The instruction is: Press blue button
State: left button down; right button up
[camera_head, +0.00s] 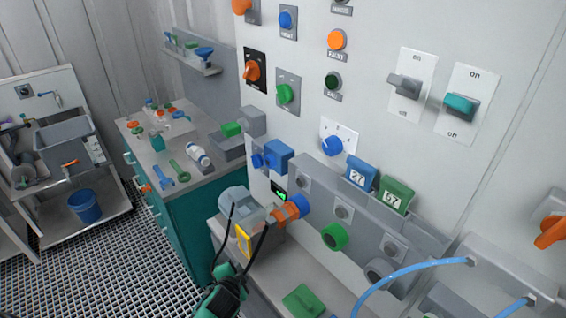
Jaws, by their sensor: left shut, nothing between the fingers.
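A round blue button (286,20) sits on a small grey plate at the top of the white wall panel, with a label under it too small to read. My left gripper (228,274), dark with teal parts, is at the bottom of the view, well below the button and apart from it. It is shut and holds nothing. Thin black lines rise from around it in front of a grey machine. My right gripper is not in view.
Near the button are an orange button (337,40), an orange knob (253,70), a green knob (285,93) and a blue dial (332,146). Blue plugs (278,156) and a grey ledge jut out lower down. A blue hose (405,277) arches at lower right.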

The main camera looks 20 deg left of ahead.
aim_at(284, 20)
pick_arm(q)
jog(key=w+a+r+m+t+y+p, duration=0.1)
jog(key=w+r+m+t, duration=0.25)
jog(key=r, duration=0.85)
jog(key=w+a+r+m+t, duration=0.1)
jog(key=w+r+m+t, duration=0.25)
jog(key=r, duration=0.85)
jog(key=w+a+r+m+t+y+p, duration=0.1)
jog(key=w+a+r+m+t, duration=0.2)
jog(key=r, duration=0.9)
jog(key=d+r+m+t+h, duration=0.1)
jog(key=d+r+m+h, duration=0.2)
jog(key=r+m+h, duration=0.5)
jog(key=s+d+r+m+t+h, duration=0.1)
jog(key=r+m+h, duration=0.8)
jog(key=r+m, duration=1.1)
jog(key=shift+s+d+r+m+t+p, duration=0.15)
jog(key=shift+d+r+m+t+p, duration=0.15)
jog(key=shift+d+m+t, duration=0.6)
jog(key=shift+d, duration=0.1)
jog(key=w+d+b, duration=0.2)
jog(key=w+d, duration=0.2)
jog(key=w, duration=0.3)
jog(key=shift+w+d, duration=0.2)
jog(key=shift+w, duration=0.15)
